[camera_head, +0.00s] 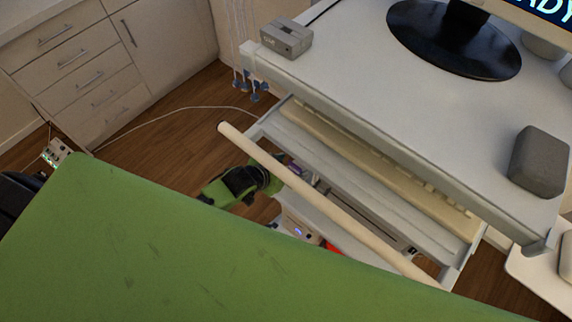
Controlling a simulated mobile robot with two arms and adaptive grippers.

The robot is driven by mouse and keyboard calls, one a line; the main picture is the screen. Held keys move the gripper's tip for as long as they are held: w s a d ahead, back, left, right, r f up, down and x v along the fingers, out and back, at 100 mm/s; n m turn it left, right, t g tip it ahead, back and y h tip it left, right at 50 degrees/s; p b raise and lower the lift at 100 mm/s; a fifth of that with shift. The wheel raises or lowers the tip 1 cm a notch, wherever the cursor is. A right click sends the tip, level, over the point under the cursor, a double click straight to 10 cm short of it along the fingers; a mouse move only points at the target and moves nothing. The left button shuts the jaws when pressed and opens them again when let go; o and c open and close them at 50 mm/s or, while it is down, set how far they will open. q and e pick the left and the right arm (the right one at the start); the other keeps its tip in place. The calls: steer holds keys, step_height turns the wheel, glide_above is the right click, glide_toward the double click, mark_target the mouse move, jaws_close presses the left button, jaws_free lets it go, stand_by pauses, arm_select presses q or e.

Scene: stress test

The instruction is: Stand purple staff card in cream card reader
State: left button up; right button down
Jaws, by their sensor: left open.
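My left gripper (276,177), on a green and black arm, is low beside the desk, partly behind a long pale bar. It is open. A small purple patch (296,168), which may be the purple staff card, shows just right of its fingers; whether they touch it, and what it rests on, I cannot tell. A pale box with a small blue light (299,229) sits lower, below the bar; it may be the cream card reader, but it is partly covered and its slot is not visible. My right gripper is not in view.
The pale bar (330,207) runs diagonally in front of a pulled-out tray with a cream keyboard (375,165). The white desk (370,75) holds a grey device (286,38), a black monitor stand (453,40) and a grey block (539,162). A cable crosses the wooden floor.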

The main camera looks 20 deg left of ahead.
arm_select(q)
steer(key=v, duration=1.2)
stand_by(0.3)
steer(key=s+a+f+n+g+y, duration=0.1)
steer(key=s+a+f, duration=0.15)
steer(key=f, duration=0.55)
steer(key=s+a+f+g+y, duration=0.1)
steer(key=s+a+f, duration=0.15)
steer(key=f, duration=0.55)
steer(key=s+a+f+n+g+y, duration=0.1)
steer(key=s+a+f, duration=0.15)
steer(key=f, duration=0.55)
steer(key=s+d+f+g, duration=0.1)
steer(key=s+f, duration=0.4)
steer(key=s, duration=0.3)
steer(key=s+f+g, duration=0.2)
steer(key=s+f, duration=0.3)
steer(key=s, duration=0.3)
steer(key=s+d+f+g, duration=0.1)
steer(key=s+f, duration=0.5)
steer(key=s, duration=0.3)
steer(key=shift+d+g, duration=0.35)
steer(key=shift+g, duration=0.05)
steer(key=shift+f, duration=0.1)
